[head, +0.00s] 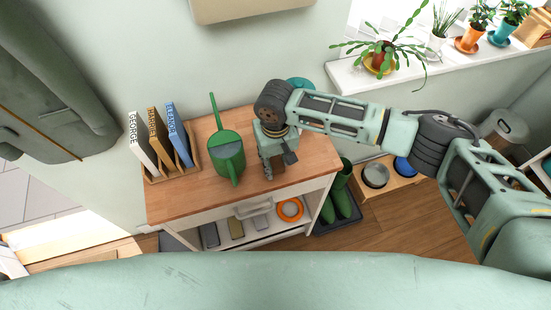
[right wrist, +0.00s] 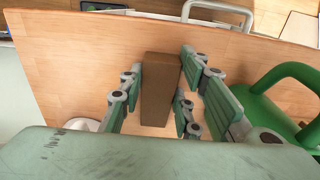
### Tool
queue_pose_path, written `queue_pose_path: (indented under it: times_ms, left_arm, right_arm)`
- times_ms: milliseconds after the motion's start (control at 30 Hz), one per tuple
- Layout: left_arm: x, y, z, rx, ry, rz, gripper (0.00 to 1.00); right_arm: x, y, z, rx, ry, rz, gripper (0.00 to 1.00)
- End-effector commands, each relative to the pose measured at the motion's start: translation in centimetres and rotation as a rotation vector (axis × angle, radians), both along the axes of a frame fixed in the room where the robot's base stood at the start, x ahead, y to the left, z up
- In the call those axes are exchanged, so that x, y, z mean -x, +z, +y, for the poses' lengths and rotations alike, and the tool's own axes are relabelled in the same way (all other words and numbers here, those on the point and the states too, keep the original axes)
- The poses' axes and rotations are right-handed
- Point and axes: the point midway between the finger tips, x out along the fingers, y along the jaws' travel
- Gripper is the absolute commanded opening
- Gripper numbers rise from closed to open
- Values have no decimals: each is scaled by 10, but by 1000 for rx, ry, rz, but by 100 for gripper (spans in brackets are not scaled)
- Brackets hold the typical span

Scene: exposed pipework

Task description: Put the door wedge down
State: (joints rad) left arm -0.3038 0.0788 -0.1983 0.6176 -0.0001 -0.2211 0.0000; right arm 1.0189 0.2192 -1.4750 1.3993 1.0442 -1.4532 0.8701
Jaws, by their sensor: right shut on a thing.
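The door wedge is a brown block (right wrist: 157,88) between the fingers of my right gripper (right wrist: 155,100) in the right wrist view. The right gripper is shut on it and points down at the wooden tabletop (head: 305,155). In the head view the right gripper (head: 277,165) is over the right half of the top, just right of the green watering can (head: 228,158). I cannot tell whether the wedge touches the wood. My left gripper is not in view.
The watering can also shows close by in the right wrist view (right wrist: 262,108). A rack of upright books (head: 160,140) stands at the left end of the top. The front right of the top is clear. Green boots (head: 340,200) and bowls (head: 375,175) are on the right below.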

Motion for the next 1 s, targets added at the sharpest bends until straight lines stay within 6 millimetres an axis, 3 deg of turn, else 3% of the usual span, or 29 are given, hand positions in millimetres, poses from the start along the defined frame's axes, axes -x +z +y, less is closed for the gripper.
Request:
queue_pose_path:
  times_ms: [100,133,333,733,1000]
  left_arm:
    - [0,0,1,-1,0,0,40]
    - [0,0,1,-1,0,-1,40]
    - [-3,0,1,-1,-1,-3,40]
    - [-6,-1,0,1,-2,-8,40]
    - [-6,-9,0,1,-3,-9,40]
  right_arm:
    - [0,-2,0,0,-1,0,4]
    - [0,-3,0,0,-1,0,31]
    - [0,-2,0,0,-1,0,49]
    - [0,4,0,-2,0,0,49]
    - [-1,53,1,-4,1,-3,49]
